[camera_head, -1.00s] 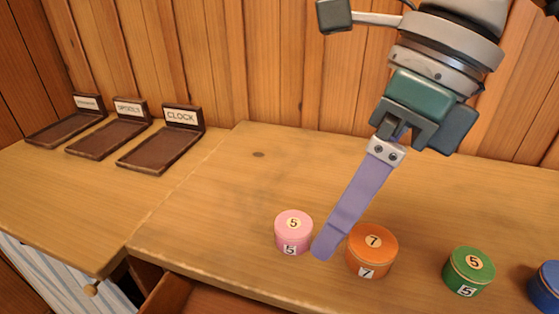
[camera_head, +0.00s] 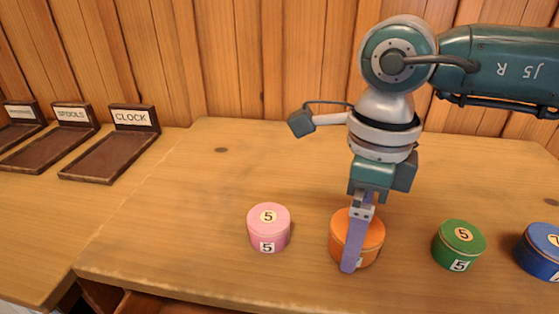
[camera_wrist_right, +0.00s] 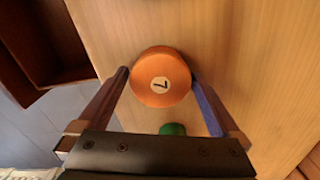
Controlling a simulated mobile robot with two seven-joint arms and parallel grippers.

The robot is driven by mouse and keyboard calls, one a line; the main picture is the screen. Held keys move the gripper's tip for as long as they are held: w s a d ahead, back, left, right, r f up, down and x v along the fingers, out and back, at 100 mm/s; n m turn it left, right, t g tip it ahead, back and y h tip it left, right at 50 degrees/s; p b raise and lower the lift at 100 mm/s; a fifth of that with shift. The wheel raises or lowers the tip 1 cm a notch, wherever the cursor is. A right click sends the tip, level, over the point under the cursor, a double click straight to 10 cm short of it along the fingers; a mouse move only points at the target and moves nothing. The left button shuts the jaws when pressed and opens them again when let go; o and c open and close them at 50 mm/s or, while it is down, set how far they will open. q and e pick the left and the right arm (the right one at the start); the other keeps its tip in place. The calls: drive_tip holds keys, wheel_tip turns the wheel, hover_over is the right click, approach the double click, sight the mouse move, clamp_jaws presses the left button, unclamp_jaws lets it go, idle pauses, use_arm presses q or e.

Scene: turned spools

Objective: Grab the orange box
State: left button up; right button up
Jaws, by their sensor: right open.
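The orange box (camera_head: 340,232), a round tin with a 7 on its lid, stands on the wooden worktop. My right gripper (camera_head: 356,246) points down at it, and the near finger covers part of its front. In the right wrist view the orange box (camera_wrist_right: 150,66) sits between the two open fingers of my right gripper (camera_wrist_right: 160,76), one on each side. The fingertips are close to its sides; I cannot tell whether they touch. My left gripper is not in view.
A pink box (camera_head: 268,232) stands to the left, a green box (camera_head: 459,243) and a blue box (camera_head: 540,252) to the right. Labelled trays, one marked CLOCK (camera_head: 108,160), stand at the far left. An open drawer (camera_wrist_right: 45,45) lies below the worktop edge.

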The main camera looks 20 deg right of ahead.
drive_tip(key=shift+f, duration=0.1)
drive_tip(key=shift+c, duration=0.2)
drive_tip(key=c, duration=1.1)
